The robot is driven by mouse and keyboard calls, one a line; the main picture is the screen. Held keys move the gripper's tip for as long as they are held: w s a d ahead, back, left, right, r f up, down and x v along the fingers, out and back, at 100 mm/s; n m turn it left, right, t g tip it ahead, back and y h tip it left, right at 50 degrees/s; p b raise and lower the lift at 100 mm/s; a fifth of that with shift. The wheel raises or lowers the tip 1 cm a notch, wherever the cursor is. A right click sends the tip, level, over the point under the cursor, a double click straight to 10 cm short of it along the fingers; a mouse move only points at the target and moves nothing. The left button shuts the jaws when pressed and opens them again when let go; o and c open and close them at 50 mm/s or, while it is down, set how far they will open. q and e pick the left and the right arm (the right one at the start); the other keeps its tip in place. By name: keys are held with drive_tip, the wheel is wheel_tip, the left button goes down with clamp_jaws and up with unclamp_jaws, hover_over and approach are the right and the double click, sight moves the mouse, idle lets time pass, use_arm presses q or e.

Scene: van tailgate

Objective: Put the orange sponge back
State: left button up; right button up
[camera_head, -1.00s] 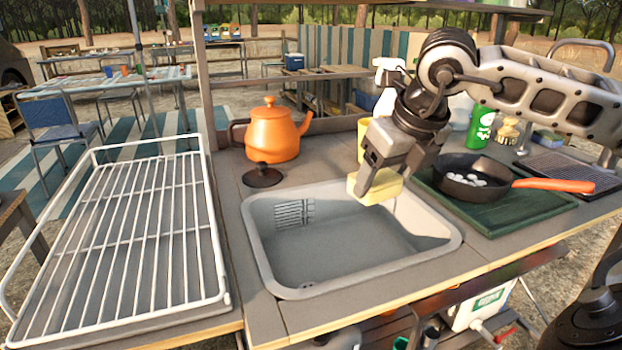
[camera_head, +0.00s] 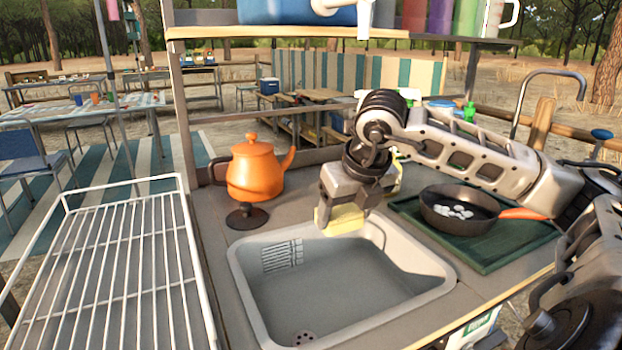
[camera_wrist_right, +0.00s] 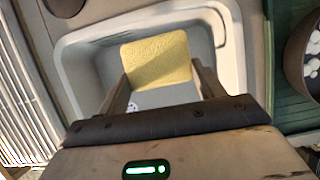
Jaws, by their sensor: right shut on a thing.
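My right gripper (camera_head: 338,203) is shut on a yellow sponge (camera_head: 345,222) and holds it over the back edge of the grey sink (camera_head: 243,290). In the right wrist view the sponge (camera_wrist_right: 157,58) sits between the two fingers with the sink behind it. It looks yellow in both views; I see no clearly orange sponge. My left gripper is not in view.
An orange kettle (camera_head: 255,172) and a dark lid (camera_head: 247,216) stand left of the sponge. A white wire rack (camera_head: 125,255) lies at the left. A black pan (camera_head: 450,218) rests on a green board (camera_head: 500,258) at the right. A shelf (camera_head: 330,31) hangs above the back.

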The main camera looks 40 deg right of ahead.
drive_tip(key=w+d+p, duration=0.1)
drive_tip(key=w, duration=0.3)
drive_tip(key=w+d+p, duration=0.1)
drive_tip(key=w+d, duration=0.1)
drive_tip(key=w, duration=0.3)
drive_tip(key=w+d+p, duration=0.1)
drive_tip(key=w, duration=0.3)
drive_tip(key=shift+w+d+p, duration=0.2)
drive_tip(key=shift+w+p, duration=0.05)
drive_tip(key=shift+p, duration=0.1)
drive_tip(key=shift+d+f, duration=0.1)
drive_tip(key=shift+f, duration=1.7)
drive_tip(key=shift+f, duration=0.1)
drive_tip(key=o, duration=0.9)
drive_tip(key=v, duration=0.7)
drive_tip(key=shift+r, duration=0.4)
